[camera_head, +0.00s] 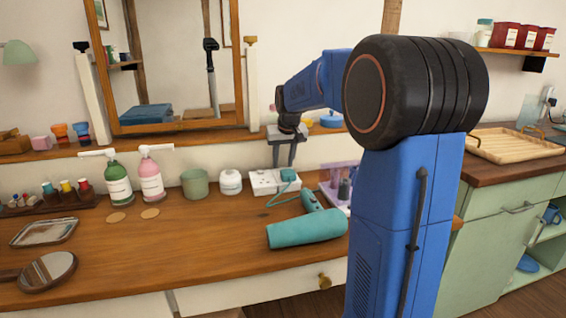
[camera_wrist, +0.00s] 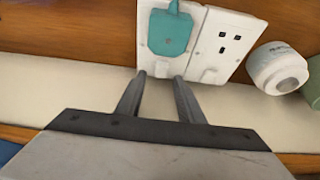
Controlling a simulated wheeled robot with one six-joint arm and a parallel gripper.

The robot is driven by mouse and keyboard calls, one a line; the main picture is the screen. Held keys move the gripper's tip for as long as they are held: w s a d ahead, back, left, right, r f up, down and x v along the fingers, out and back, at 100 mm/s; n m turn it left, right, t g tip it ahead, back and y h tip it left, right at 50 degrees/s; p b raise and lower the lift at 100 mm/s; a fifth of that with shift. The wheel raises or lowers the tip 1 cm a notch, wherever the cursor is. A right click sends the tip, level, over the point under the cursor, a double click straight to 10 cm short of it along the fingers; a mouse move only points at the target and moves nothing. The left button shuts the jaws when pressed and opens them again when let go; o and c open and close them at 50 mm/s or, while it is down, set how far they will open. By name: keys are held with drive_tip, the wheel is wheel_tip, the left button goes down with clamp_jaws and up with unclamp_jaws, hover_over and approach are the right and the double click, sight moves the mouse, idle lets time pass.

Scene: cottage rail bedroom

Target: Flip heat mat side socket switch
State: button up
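A white double socket (camera_head: 263,184) stands at the back of the wooden dresser top, with a teal plug (camera_head: 288,175) in its right half. In the wrist view the socket (camera_wrist: 206,44) appears turned round, with the teal plug (camera_wrist: 170,30) on the left and an empty outlet on the right. A small white switch (camera_wrist: 209,75) shows below the empty outlet. The switch on the plug side (camera_wrist: 161,70) is partly visible between my fingertips. My gripper (camera_head: 284,164) is open and empty, its fingers (camera_wrist: 160,76) at the socket's edge; I cannot tell whether they touch it.
A white jar (camera_head: 230,182) and green cup (camera_head: 195,184) stand left of the socket. The mirror (camera_head: 170,65) rises behind. The dresser's front middle is clear.

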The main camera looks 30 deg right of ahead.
drive_tip(key=shift+w+f, duration=0.15)
drive_tip(key=shift+f, duration=0.15)
drive_tip(key=shift+c, duration=0.6)
clamp_jaws()
drive_tip(key=shift+w+d+g+y, duration=0.1)
drive_tip(key=shift+w+g+y, duration=0.1)
drive_tip(key=shift+g, duration=0.45)
drive_tip(key=shift+w+d+g+y, duration=0.1)
drive_tip(key=shift+w+g+y, duration=0.1)
drive_tip(key=shift+g, duration=0.45)
drive_tip(key=shift+o, duration=0.6)
unclamp_jaws()
